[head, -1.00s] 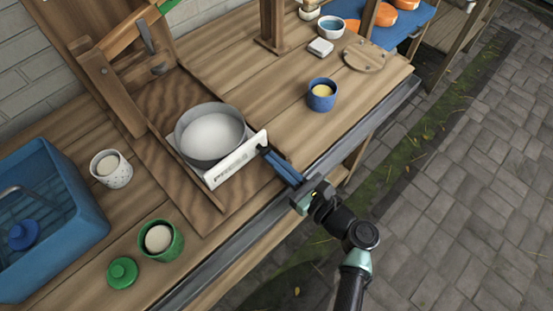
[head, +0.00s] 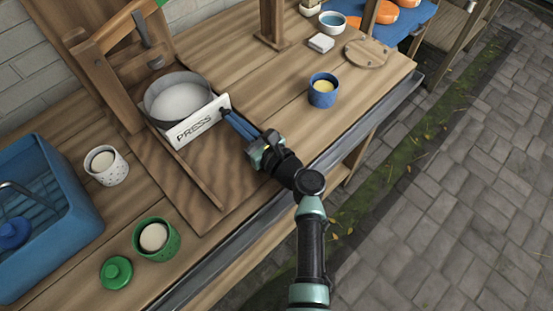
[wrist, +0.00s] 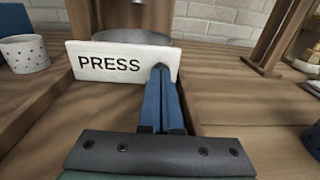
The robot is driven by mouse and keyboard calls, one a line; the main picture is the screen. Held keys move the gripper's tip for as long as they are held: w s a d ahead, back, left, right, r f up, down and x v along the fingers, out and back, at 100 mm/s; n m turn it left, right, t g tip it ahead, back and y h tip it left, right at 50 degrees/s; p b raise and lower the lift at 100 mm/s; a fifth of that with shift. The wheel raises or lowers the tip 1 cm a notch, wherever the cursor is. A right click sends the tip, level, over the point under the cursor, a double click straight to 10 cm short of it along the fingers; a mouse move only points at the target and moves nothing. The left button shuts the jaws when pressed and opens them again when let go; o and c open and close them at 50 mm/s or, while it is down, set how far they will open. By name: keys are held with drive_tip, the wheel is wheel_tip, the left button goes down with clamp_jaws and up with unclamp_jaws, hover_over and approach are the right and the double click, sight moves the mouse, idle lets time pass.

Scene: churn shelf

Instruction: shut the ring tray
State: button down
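The ring tray has a white front plate (head: 196,122) lettered PRESS, which also faces me in the wrist view (wrist: 105,62). A grey round ring (head: 178,98) with a pale inside sits behind the plate, close to the wooden press frame. The wrist view shows only part of the ring (wrist: 132,36), above the plate. My gripper (head: 224,114) has its blue fingers together, with dark tips against the right end of the plate. In the wrist view the fingertips (wrist: 161,70) cover that end, and the exact contact is hidden.
A wooden rail (head: 190,178) runs along the left of the tray's path. A speckled cup (head: 106,165), a green pot (head: 156,239), its green lid (head: 116,272) and a blue basin (head: 45,225) stand left. A blue cup (head: 322,91) stands right; the wood between is clear.

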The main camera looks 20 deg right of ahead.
sight(220, 109)
drive_tip(key=b+x, duration=0.1)
drive_tip(key=x, duration=0.4)
drive_tip(key=shift+w+a, duration=0.25)
drive_tip(key=shift+w, duration=0.05)
drive_tip(key=shift+w+a+r+b, duration=0.1)
drive_tip(key=shift+w+r+b, duration=0.05)
drive_tip(key=shift+r+b, duration=0.2)
